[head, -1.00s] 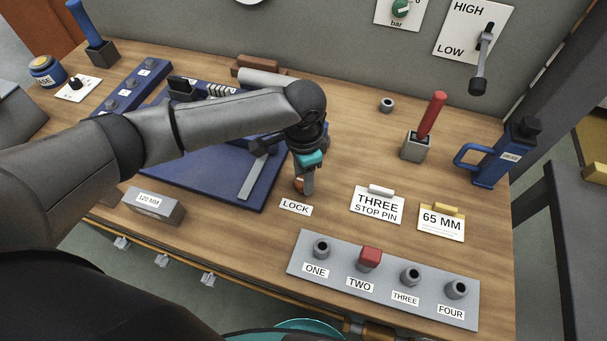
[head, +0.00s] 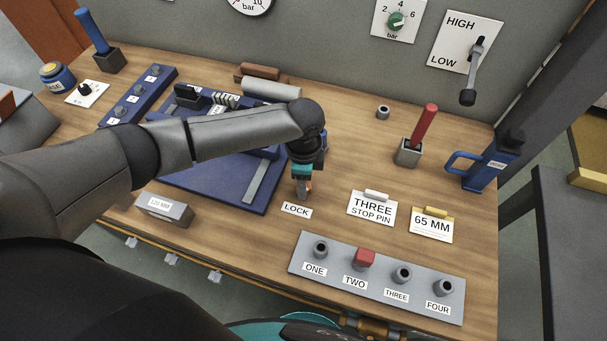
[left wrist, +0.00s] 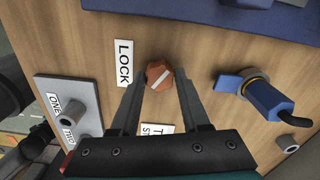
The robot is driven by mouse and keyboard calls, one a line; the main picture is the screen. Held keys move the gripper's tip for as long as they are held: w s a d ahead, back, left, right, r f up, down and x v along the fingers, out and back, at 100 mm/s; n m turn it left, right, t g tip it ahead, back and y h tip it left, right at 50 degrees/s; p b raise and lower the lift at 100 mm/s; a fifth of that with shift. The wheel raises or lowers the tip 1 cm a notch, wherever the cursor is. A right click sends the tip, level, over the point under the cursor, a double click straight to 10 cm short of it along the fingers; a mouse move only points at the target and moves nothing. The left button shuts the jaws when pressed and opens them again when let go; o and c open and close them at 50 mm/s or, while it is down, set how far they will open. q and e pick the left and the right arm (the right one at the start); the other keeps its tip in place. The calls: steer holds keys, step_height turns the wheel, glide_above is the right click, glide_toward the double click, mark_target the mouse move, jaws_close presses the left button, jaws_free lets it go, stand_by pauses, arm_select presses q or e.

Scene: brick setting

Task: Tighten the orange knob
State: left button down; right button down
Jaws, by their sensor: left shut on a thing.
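The orange knob (left wrist: 160,75), faceted with a pale line across its top, sits on the wooden bench beside the LOCK label (left wrist: 124,63). In the head view only a sliver of the knob (head: 309,187) shows behind my fingers, just above the LOCK label (head: 296,210). My left gripper (head: 303,188) points down over it. In the left wrist view the fingers of my left gripper (left wrist: 161,80) lie on either side of the knob, shut on it. My right gripper is not in view.
A blue fixture plate (head: 212,193) lies left of the gripper. A grey block (head: 163,209) stands at the front left. A grey panel (head: 379,288) with several posts and a red cap (head: 364,258) is in front.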

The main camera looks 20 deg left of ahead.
arm_select(q)
steer(key=m+p, duration=0.1)
steer(key=m, duration=0.2)
steer(key=shift+r+m+p, duration=0.1)
steer(key=shift+m+p, duration=0.2)
steer(key=shift+m, duration=0.1)
steer(key=m, duration=0.3)
steer(key=shift+m+p, duration=0.3)
steer(key=shift+p, duration=0.1)
steer(key=m, duration=0.4)
steer(key=shift+d+m, duration=0.1)
steer(key=shift+m, duration=2.4)
steer(key=shift+c, duration=1.9)
jaws_free()
